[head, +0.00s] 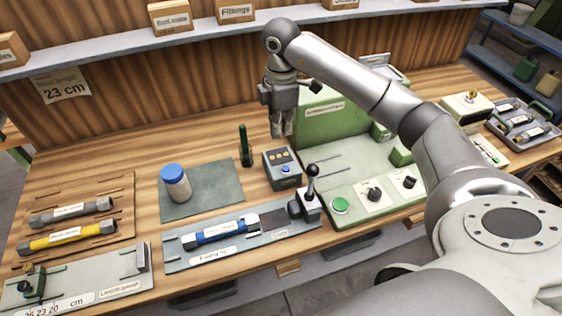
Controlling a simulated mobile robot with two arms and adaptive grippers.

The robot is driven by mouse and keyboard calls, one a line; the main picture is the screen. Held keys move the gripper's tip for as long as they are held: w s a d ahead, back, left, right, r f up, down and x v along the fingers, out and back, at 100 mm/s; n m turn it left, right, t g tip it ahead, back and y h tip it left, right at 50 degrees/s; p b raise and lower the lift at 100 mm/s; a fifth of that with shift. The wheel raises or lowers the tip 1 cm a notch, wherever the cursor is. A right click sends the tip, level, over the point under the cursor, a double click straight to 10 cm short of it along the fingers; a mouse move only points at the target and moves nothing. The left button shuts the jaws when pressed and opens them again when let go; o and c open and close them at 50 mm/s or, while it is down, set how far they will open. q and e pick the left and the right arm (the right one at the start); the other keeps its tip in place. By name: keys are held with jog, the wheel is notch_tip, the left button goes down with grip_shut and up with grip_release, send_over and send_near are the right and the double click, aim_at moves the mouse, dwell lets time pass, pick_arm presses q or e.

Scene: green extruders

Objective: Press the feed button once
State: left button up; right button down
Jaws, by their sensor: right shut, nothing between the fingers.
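My right gripper (282,130) hangs pointing down from my right arm, over the back of the bench. Its fingers are together and hold nothing. It shows just above a small grey box (283,182) with a blue button (286,169) and several orange dots, apart from the button. A round green button (340,205) sits on the front panel of the green machine (322,142), beside two black knobs. I cannot read which button is the feed button. My left gripper is not in view.
A blue-capped jar (176,183) stands on a dark mat. A tray holds a blue cylinder (222,233), with a black-knobbed lever (311,185) at its right end. A dark green upright piece (245,148) stands left of the box. A wooden rack (88,192) is at left.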

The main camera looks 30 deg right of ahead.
jog(key=p, duration=0.5)
send_near(281, 172)
notch_tip(281, 172, down, 6)
jog(key=shift+r, duration=0.25)
jog(key=shift+f, duration=0.3)
